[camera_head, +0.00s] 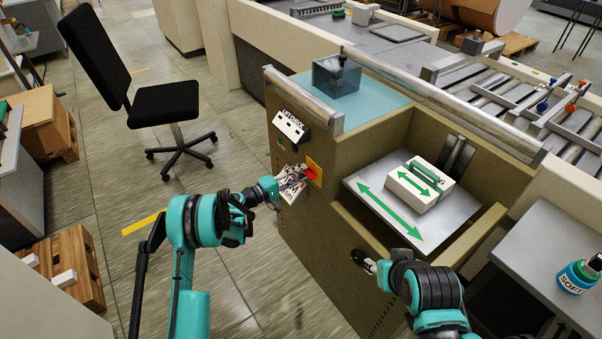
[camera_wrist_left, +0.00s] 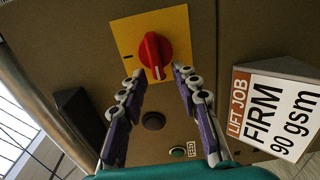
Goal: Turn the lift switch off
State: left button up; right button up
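The lift switch is a red rotary knob (camera_wrist_left: 152,57) on a yellow plate (camera_wrist_left: 122,33) on the machine's brown side panel. The knob's white line runs roughly up and down in the left wrist view, and a dark mark shows on the plate to its left. In the head view the knob (camera_head: 313,173) is partly hidden by my left gripper (camera_head: 298,180). My left gripper (camera_wrist_left: 159,74) is open, its purple fingertips apart at the knob's lower left and lower right. Contact cannot be told. My right gripper (camera_head: 362,261) is near the machine's front, its fingers too small to read.
A white LIFT JOB card (camera_wrist_left: 275,112) stands right of the left fingers. A dark round button (camera_wrist_left: 153,121) and a small green one (camera_wrist_left: 178,153) lie below the knob. A paper stack (camera_head: 408,190) sits on the grey lift plate (camera_head: 375,205). A black chair (camera_head: 165,103) stands back left.

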pick_arm(q)
jog(key=v, duration=1.1)
jog(key=shift+a, duration=0.1)
jog(key=s+d+r+m+g+y, duration=0.25)
jog(key=s+r+y, duration=0.45)
jog(key=s+r, duration=0.55)
jog(key=s+a+m+y, duration=0.2)
jog(key=s+a+y, duration=0.1)
jog(key=s, duration=0.8)
jog(key=s+a+m+y, duration=0.3)
jog(key=s+a, duration=0.3)
jog(key=s, duration=0.5)
jog(key=shift+s+a+r+g+y, duration=0.25)
jog(key=shift+g+y, duration=0.2)
jog(key=shift+y, duration=0.35)
